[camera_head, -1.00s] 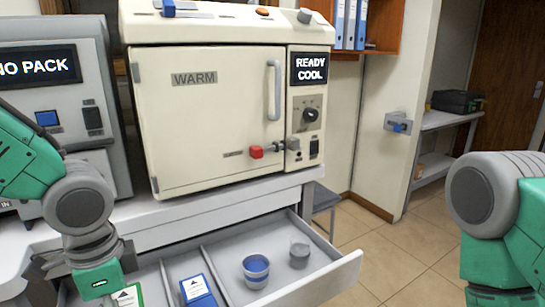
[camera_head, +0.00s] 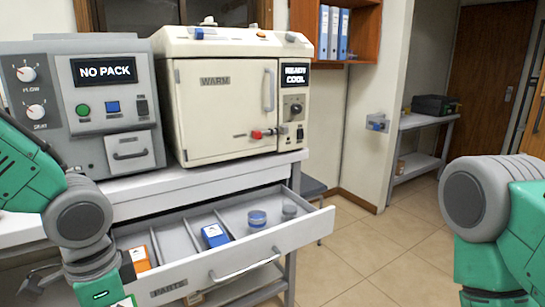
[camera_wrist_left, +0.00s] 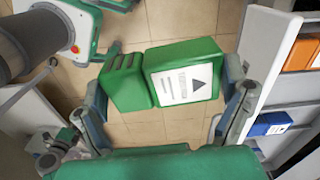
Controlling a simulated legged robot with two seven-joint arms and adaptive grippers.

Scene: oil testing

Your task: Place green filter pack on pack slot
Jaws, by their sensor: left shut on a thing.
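My left gripper (camera_wrist_left: 166,88) is shut on the green filter pack (camera_wrist_left: 182,72), with a finger on each side of it. The pack has a white label with a dark triangle. In the head view only a green corner of the pack (camera_head: 124,301) shows at the bottom edge, beyond my left wrist. The grey machine (camera_head: 60,62) at the left reads NO PACK and has a front panel with a handle (camera_head: 129,154). I cannot make out an open pack slot. My right arm is at the right edge; its gripper is out of view.
An open parts drawer (camera_head: 324,214) juts out below the bench. It holds an orange pack (camera_head: 140,257), a blue pack (camera_head: 215,236) and two cups. The cream oven (camera_head: 220,110) reads READY COOL and is closed. Floor at the right is clear.

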